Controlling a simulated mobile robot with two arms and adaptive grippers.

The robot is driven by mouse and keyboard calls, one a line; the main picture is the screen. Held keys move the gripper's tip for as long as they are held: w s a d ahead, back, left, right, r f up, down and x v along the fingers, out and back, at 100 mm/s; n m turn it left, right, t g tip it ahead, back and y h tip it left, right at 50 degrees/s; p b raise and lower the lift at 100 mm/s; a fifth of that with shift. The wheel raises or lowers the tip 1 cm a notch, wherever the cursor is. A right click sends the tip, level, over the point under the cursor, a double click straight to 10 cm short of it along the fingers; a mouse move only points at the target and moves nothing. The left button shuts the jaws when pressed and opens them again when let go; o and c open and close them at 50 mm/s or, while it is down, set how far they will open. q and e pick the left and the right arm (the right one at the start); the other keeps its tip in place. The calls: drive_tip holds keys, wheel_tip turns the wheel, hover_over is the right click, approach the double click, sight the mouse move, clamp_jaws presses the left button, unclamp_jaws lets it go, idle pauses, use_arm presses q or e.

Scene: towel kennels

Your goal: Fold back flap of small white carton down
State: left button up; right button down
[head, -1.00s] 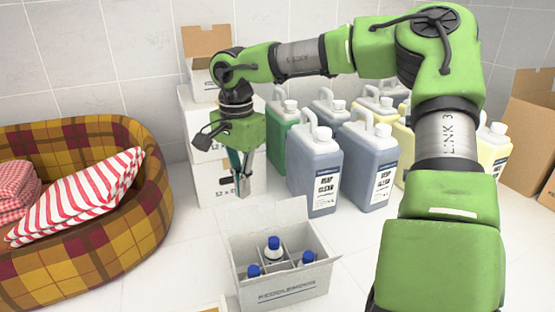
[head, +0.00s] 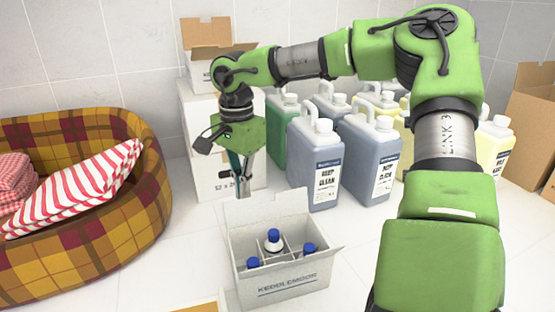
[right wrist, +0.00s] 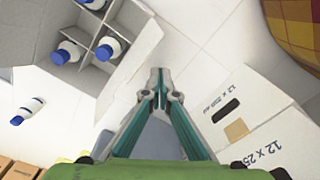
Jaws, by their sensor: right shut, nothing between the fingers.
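The small white carton (head: 292,284) stands open on the floor, with several dividers and blue-capped bottles (head: 273,240) inside. Its back flap (head: 268,211) stands up at the rear edge. My right gripper (head: 243,192) points down just behind that flap and is shut and empty. The lowest part of its fingers is near the flap's top edge in the picture; I cannot tell whether they touch. In the right wrist view the shut fingertips (right wrist: 160,88) are beside the carton (right wrist: 30,32), over pale floor. My left gripper is out of view.
Stacked white cartons (head: 211,170) stand behind my right gripper. Large jugs (head: 315,170) stand to the right. In the right wrist view a bottle (right wrist: 28,110) is outside the carton.

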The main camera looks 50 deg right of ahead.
drive_tip(key=shift+a, duration=0.1)
drive_tip(key=shift+s+a+b, duration=0.45)
drive_tip(key=shift+s+a, duration=0.2)
drive_tip(key=shift+s, duration=0.4)
drive_tip(key=shift+s+a+b, duration=0.45)
drive_tip(key=shift+s+a, duration=0.25)
drive_tip(key=shift+s, duration=0.35)
drive_tip(key=shift+s+a+b, duration=0.45)
drive_tip(key=shift+s+a, duration=0.2)
drive_tip(key=shift+s, duration=0.4)
drive_tip(key=shift+f+b, duration=1.4)
drive_tip(key=shift+f, duration=0.35)
drive_tip(key=shift+r, duration=0.3)
wheel_tip(320, 180, up, 8)
drive_tip(key=p, duration=0.6)
hover_over(251, 221)
drive_tip(key=s+a, duration=0.2)
drive_tip(key=shift+d, duration=0.1)
drive_tip(key=shift+w, duration=0.1)
